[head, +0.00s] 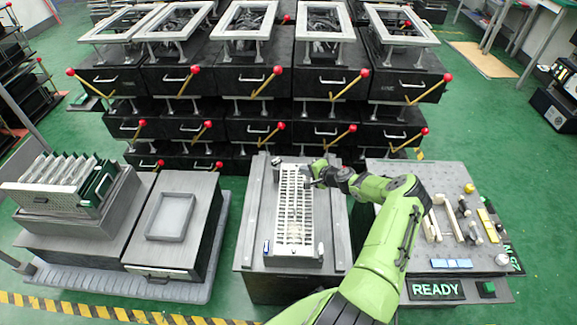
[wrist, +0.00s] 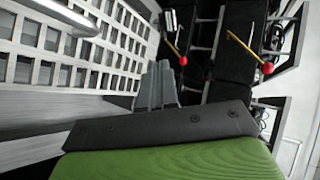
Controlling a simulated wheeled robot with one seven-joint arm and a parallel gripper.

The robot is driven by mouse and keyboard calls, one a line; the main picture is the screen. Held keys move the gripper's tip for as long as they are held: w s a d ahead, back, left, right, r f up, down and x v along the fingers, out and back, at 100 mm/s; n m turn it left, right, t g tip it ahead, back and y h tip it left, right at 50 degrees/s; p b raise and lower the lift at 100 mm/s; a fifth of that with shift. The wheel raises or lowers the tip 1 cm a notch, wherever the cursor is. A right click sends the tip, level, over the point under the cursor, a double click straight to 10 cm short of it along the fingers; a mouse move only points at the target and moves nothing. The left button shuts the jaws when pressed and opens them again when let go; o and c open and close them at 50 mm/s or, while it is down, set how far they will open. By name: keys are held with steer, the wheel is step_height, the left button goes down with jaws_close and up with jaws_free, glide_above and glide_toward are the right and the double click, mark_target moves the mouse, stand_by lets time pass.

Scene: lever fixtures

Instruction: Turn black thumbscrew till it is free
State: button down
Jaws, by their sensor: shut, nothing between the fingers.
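A white slotted rack (head: 295,205) lies on a grey bench in the middle of the head view. My gripper (head: 318,172) is over the rack's far right edge. In the wrist view the grey fingers of my gripper (wrist: 157,85) are together and hold nothing. The rack's grid (wrist: 75,45) fills the left of that view, beside the fingers. A metal rod (wrist: 68,16) crosses its upper left. I cannot make out the black thumbscrew for certain in either view. A small dark part (head: 321,250) sits at the rack's near right corner, too small to identify.
Black cabinets (head: 245,82) with yellow, red-knobbed levers stand behind the bench. A pegboard table (head: 445,215) with loose parts and a READY sign (head: 436,290) is at the right. A grey tray (head: 171,216) and a card rack (head: 70,185) are at the left.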

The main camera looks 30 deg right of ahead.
steer(key=b, duration=0.4)
glide_toward(287, 166)
steer(key=w, duration=0.1)
steer(key=w+a, duration=0.1)
steer(key=w+f, duration=0.1)
steer(key=shift+w+a, duration=0.2)
steer(key=w+b, duration=0.1)
steer(key=w, duration=0.1)
steer(key=w+b, duration=0.1)
steer(key=w, duration=0.1)
steer(key=shift+a+f, duration=0.15)
steer(key=shift+a, duration=0.05)
steer(key=shift+w+r, duration=0.2)
steer(key=shift+w, duration=0.2)
steer(key=shift+w+d, duration=0.35)
steer(key=shift+d, duration=0.1)
steer(key=shift+w+d, duration=0.35)
steer(key=shift+w, duration=0.25)
steer(key=shift+w, duration=0.15)
